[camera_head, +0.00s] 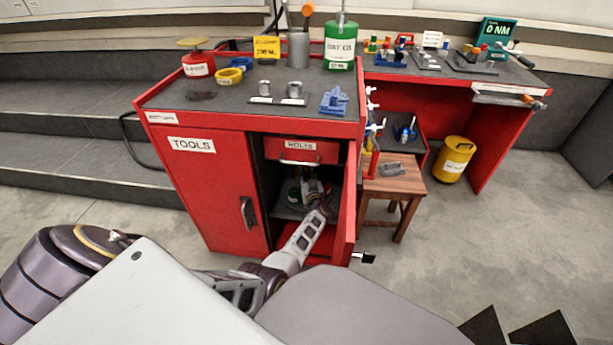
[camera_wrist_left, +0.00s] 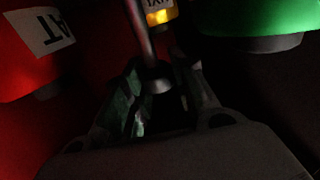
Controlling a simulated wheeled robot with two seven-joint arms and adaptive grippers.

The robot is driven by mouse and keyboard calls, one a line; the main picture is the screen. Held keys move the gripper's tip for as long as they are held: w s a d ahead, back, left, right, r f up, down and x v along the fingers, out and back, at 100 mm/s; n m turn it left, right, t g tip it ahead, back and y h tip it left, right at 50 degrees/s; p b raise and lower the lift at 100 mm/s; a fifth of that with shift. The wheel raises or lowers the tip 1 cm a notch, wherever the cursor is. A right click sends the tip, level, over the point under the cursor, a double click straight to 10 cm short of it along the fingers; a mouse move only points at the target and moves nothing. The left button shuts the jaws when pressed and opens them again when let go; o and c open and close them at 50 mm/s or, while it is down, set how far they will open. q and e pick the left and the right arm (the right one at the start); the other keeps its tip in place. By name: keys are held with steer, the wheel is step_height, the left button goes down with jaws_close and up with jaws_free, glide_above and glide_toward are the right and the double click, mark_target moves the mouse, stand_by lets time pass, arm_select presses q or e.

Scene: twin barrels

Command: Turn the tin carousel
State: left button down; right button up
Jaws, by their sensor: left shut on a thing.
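The tin carousel stands inside the open compartment of the red cabinet, mostly hidden by my left arm and in shadow. In the left wrist view a red tin (camera_wrist_left: 35,50) with a white label is at the left and a green tin (camera_wrist_left: 250,18) at the right. A tin with a yellow band (camera_wrist_left: 160,15) is behind, between them. A thin upright post (camera_wrist_left: 146,45) with a round dark foot rises in the middle. My left gripper (camera_head: 314,188) reaches into the compartment and is shut on a carousel part at the post; the grip is dark. It also shows in the left wrist view (camera_wrist_left: 165,95).
The compartment's red door (camera_head: 350,205) stands open right of my left arm. A drawer (camera_head: 301,150) marked BOLTS is above it. A wooden stool (camera_head: 402,185) stands beside the cabinet, and a yellow bin (camera_head: 455,158) farther right. The floor in front is clear.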

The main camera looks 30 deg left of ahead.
arm_select(q)
steer(key=c, duration=1.2)
jaws_free()
steer(key=shift+d, duration=0.1)
steer(key=shift+s+d, duration=0.1)
steer(key=shift+s, duration=0.05)
